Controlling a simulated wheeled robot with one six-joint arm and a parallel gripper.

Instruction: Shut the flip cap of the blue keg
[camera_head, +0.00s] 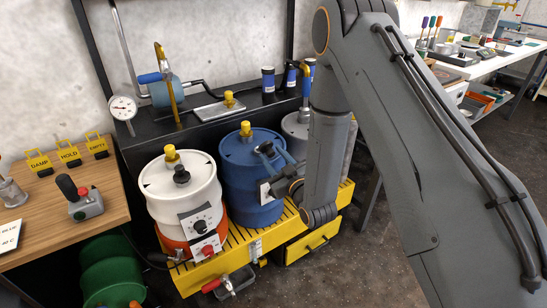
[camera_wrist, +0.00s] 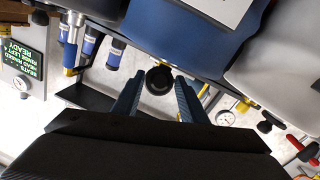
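The blue keg (camera_head: 240,187) stands on the yellow slatted platform between a white keg and a grey keg. Its black cap (camera_head: 266,148) shows at the right of the keg's top, next to my fingertips. My gripper (camera_head: 272,163) reaches in from the right, its blue fingers spread. In the wrist view my gripper (camera_wrist: 158,80) has the round black cap (camera_wrist: 159,78) between its fingertips, with a narrow gap seeming to show on each side. The blue keg's body (camera_wrist: 185,35) fills the upper middle there. The cap's hinge and its exact tilt are hidden or too small to tell.
A yellow fitting (camera_head: 246,130) stands up on the blue keg's top. The white keg (camera_head: 180,192) is close at left, the grey keg (camera_head: 297,128) close at right behind my arm. A black shelf (camera_head: 215,122) with tools and jars runs behind. The front floor is clear.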

